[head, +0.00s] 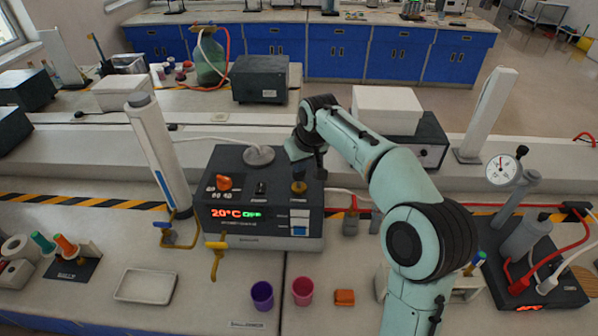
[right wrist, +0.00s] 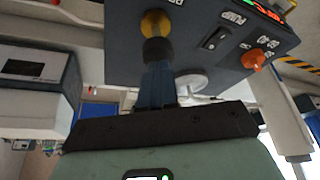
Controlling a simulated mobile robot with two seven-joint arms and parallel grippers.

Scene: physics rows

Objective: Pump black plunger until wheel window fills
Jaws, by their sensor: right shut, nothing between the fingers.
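A dark pump unit (head: 262,200) with a lit display stands on the bench. Its plunger (head: 299,185), a black knob on a brass collar, rises from the top right. A small pale and blue panel (head: 299,222) is on its front; I cannot tell whether this is the wheel window. My right gripper (head: 320,172) is shut and empty, pointing down beside the plunger. In the right wrist view its closed fingers (right wrist: 158,84) overlap the black knob (right wrist: 157,50), with the brass collar (right wrist: 155,22) beyond; contact cannot be told. My left gripper is not in view.
A white column (head: 157,150) stands left of the unit, and an orange knob (head: 224,182) and a rocker switch (head: 260,187) are on its top. Purple (head: 262,295) and pink (head: 303,291) cups stand in front. A white tray (head: 146,286) lies front left.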

